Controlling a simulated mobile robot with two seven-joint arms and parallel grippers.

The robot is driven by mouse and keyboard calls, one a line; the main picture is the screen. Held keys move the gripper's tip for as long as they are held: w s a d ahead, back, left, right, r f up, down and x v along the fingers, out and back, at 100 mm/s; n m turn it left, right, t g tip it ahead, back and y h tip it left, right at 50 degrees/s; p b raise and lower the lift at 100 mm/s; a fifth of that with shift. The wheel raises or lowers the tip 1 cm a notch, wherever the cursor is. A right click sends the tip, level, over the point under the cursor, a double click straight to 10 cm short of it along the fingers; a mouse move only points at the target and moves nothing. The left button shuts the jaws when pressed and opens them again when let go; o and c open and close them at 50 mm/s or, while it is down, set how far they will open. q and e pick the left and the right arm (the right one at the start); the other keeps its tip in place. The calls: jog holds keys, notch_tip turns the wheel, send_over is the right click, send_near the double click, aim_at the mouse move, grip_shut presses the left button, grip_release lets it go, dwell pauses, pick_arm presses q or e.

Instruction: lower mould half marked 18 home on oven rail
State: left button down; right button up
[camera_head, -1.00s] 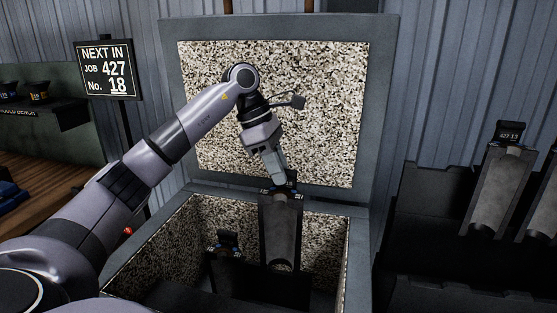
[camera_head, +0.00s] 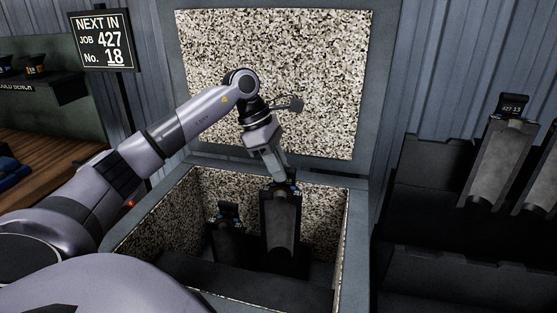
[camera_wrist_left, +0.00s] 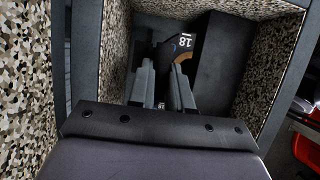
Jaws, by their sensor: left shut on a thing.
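The lower mould half marked 18 (camera_head: 281,225) is a long grey half-shell with a dark tab at its top. It hangs roughly upright inside the oven, in the right part of the opening. The oven (camera_head: 355,215) is an open box with speckled lining. The mould's lower end is dark, and I cannot tell whether it touches the rail. My right gripper is not in view.
Another mould half (camera_head: 229,235) stands in the oven just left of the held one. The oven lid (camera_head: 275,85) stands open behind. A rack at right holds more mould halves (camera_head: 497,160). A sign (camera_head: 101,40) reads job 427, No. 18.

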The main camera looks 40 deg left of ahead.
aim_at(279, 185)
pick_arm(q)
jog(key=shift+s+d+f, duration=0.15)
jog(key=shift+d+f, duration=0.05)
jog(key=shift+f, duration=0.4)
jog(key=shift+w+a+f, duration=0.15)
jog(key=shift+f, duration=0.4)
jog(key=shift+w+a+f, duration=0.1)
jog(key=shift+w+f, duration=0.05)
jog(key=shift+f, duration=0.4)
jog(key=shift+s+d+f+b, duration=0.1)
jog(key=shift+d+f+b, duration=0.05)
jog(key=shift+f+b, duration=2.2)
jog(key=shift+f, duration=0.3)
jog(key=shift+f+b, duration=0.95)
jog(key=shift+f, duration=0.55)
